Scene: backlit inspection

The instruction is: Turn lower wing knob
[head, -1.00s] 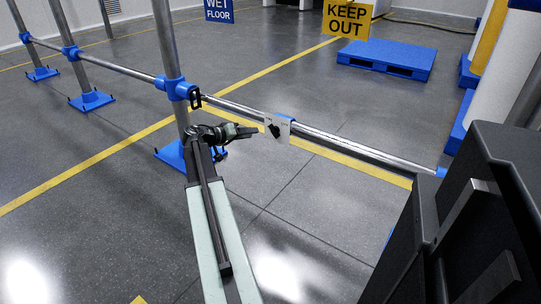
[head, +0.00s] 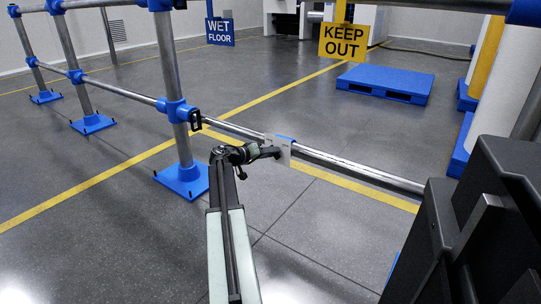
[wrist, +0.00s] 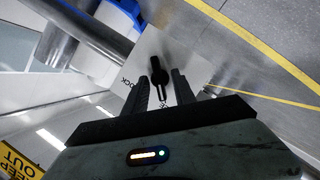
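The black wing knob (wrist: 157,62) stands on a white plate (wrist: 186,64) with dark lettering, fixed to the lower rail. In the wrist view, its wing runs almost along the line of my fingers. My gripper (wrist: 160,75) is open, with one finger on each side of the knob's near part. I see gaps, and I cannot tell whether either finger touches it. In the head view, my gripper (head: 276,152) is right in front of the plate (head: 283,144) and hides the knob.
The lower metal rail (head: 345,164) runs across, with a blue-footed post (head: 182,140) left of my gripper. A blue pallet (head: 385,83) and a keep-out sign (head: 343,40) are behind. The floor in front of the rail is clear.

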